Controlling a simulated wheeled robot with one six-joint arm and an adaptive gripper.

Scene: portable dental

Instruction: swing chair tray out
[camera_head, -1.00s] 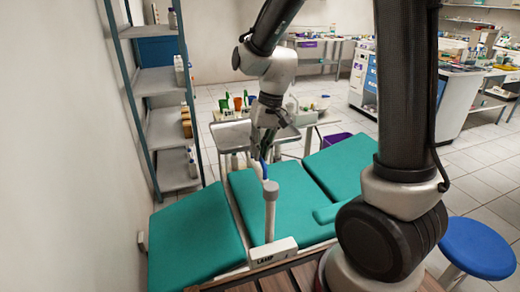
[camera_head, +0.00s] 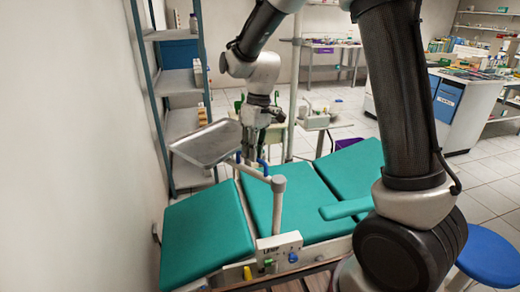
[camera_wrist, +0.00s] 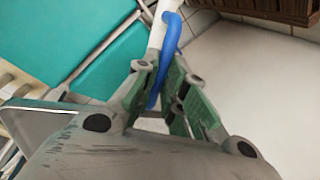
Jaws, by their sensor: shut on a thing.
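The grey metal chair tray (camera_head: 208,144) hangs over the left end of the green dental chair (camera_head: 205,235). Its arm joins an upright white post (camera_head: 279,205) at the chair's near side. My gripper (camera_head: 252,146) is beside the tray, near the arm, with its fingertips hard to make out there. In the wrist view my gripper (camera_wrist: 165,92) is shut on the blue handle (camera_wrist: 168,47), which passes between its green-lined fingers. The tray's edge shows at the left of the wrist view (camera_wrist: 50,118).
A metal shelf rack (camera_head: 182,85) stands against the left wall, close to the tray. A blue stool (camera_head: 488,255) stands at right. A control panel (camera_head: 277,252) is at the post's foot.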

